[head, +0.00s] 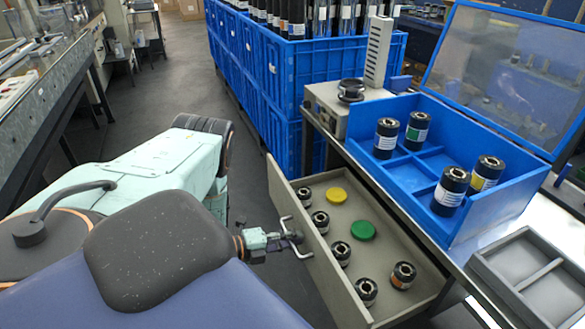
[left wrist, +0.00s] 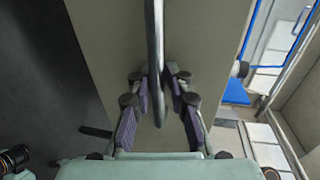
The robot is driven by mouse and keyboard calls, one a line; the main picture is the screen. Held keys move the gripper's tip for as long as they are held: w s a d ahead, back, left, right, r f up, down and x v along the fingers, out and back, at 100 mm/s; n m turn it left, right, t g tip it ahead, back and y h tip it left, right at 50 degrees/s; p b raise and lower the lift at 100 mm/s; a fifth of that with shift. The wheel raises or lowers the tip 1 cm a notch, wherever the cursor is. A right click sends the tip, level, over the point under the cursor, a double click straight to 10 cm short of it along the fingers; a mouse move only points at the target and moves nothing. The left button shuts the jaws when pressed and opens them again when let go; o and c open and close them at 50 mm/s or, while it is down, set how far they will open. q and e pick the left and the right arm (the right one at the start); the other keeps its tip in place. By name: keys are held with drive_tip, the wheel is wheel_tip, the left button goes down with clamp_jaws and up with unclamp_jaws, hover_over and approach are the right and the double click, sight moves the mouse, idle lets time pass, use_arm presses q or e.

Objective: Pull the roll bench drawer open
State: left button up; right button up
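The roll bench drawer (head: 330,290) stands pulled well out from under the bench top, its inside in plain view. It holds a yellow disc (head: 336,195), a green disc (head: 363,230) and several small dark rolls. Its front panel carries a bar handle (head: 288,224). My left gripper (head: 297,240) is at this handle. My right gripper is in neither view.
A blue divided box (head: 395,190) with several black rolls and an open clear lid stands on the bench. A grey tray (head: 545,285) is at the right. Tall blue crates (head: 285,80) stand behind. Dark floor (head: 180,70) is clear left of the crates.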

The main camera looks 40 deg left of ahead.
use_arm(q)
drive_tip(key=v, duration=1.2)
idle(0.6)
